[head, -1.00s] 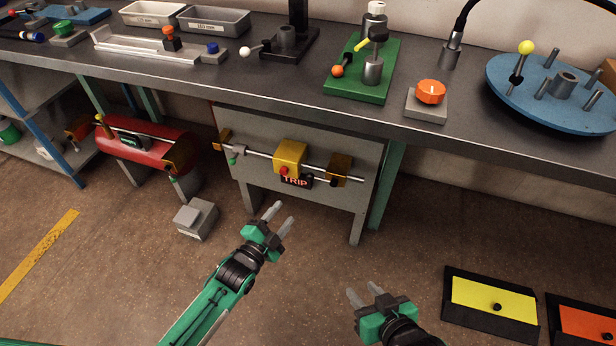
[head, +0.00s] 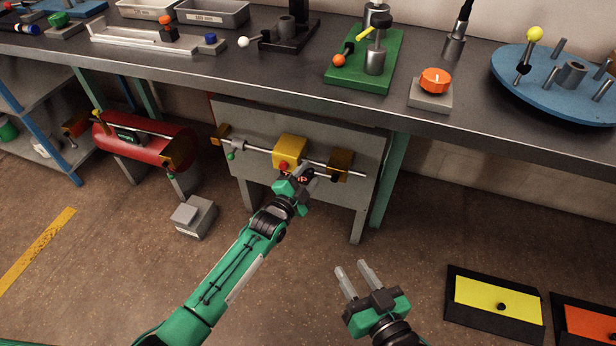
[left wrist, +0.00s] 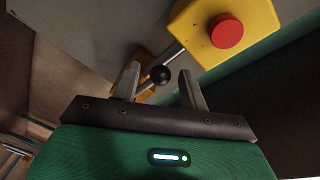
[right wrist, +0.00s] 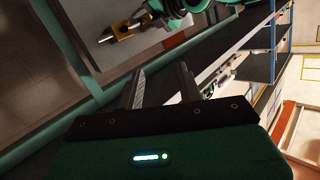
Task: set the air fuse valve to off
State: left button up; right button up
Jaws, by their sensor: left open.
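Under the bench, a grey panel (head: 240,120) carries a horizontal pipe with a yellow box (head: 289,150) that has a red button. To its right, a black ball knob (head: 334,178) sits by a brass bracket (head: 341,160). My open left gripper (head: 304,173) is in front of the panel, just below the yellow box, and partly hides the sign there. In the left wrist view the black knob (left wrist: 160,75) appears between the two spread fingers; contact cannot be told. The red button (left wrist: 227,31) is above right. My right gripper (head: 353,268) has its fingers apart, empty, low over the floor.
The bench top (head: 290,75) overhangs the panel. A small green handle (head: 231,155) hangs at the pipe's left end. A red tank (head: 145,142) and a grey pedal-like box (head: 194,215) stand left. Yellow (head: 497,300) and orange floor boxes lie right. Floor between is clear.

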pick_arm(q)
jog(key=shift+w+d, duration=0.1)
jog(key=shift+w, duration=0.1)
pick_arm(e)
jog(key=shift+w+r, duration=0.15)
jog(key=shift+r, duration=0.15)
pick_arm(q)
grip_shut()
pick_arm(e)
jog(key=shift+d, duration=0.1)
